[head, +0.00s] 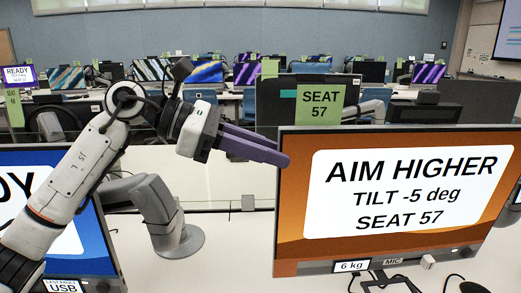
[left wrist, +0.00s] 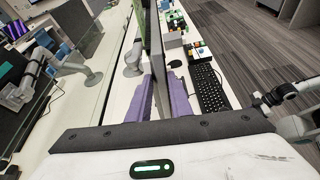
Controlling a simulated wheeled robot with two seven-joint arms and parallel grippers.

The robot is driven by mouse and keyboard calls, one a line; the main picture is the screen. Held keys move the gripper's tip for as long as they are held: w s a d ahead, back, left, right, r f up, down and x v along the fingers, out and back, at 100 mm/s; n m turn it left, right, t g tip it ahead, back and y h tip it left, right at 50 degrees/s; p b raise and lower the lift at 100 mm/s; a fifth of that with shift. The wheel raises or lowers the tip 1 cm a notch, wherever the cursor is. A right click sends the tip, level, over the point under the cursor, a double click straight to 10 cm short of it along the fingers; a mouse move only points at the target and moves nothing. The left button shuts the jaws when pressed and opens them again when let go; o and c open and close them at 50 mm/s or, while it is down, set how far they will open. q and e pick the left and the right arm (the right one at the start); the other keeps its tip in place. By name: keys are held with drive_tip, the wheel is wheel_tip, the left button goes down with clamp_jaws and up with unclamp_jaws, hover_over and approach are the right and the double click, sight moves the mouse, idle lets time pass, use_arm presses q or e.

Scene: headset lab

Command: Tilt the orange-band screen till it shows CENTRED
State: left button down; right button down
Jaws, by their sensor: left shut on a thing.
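The orange-band screen (head: 400,200) stands at the right in the head view. It reads "AIM HIGHER", "TILT -5 deg" and "SEAT 57". A green "SEAT 57" tag (head: 321,105) stands above its top edge. My left gripper (head: 283,158), with purple fingers, reaches in from the left and is shut on the screen's upper left edge. In the left wrist view the screen shows edge-on as a thin grey slab (left wrist: 157,45) between the fingers (left wrist: 160,90). The screen's back is mostly hidden.
A blue screen (head: 90,240) reading partly "DY" stands at the left, behind my left arm. A grey monitor arm (head: 160,215) stands between the screens. A keyboard (left wrist: 209,88) and mouse (left wrist: 174,64) lie beside the held screen. Rows of desks with monitors fill the back.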

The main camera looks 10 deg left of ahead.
use_arm(q)
drive_tip(key=c, duration=1.6)
unclamp_jaws()
drive_tip(key=b+v, duration=0.1)
drive_tip(key=v, duration=0.9)
drive_tip(key=shift+s+a+r, duration=0.1)
drive_tip(key=shift+a+r, duration=0.05)
drive_tip(key=shift+a, duration=0.05)
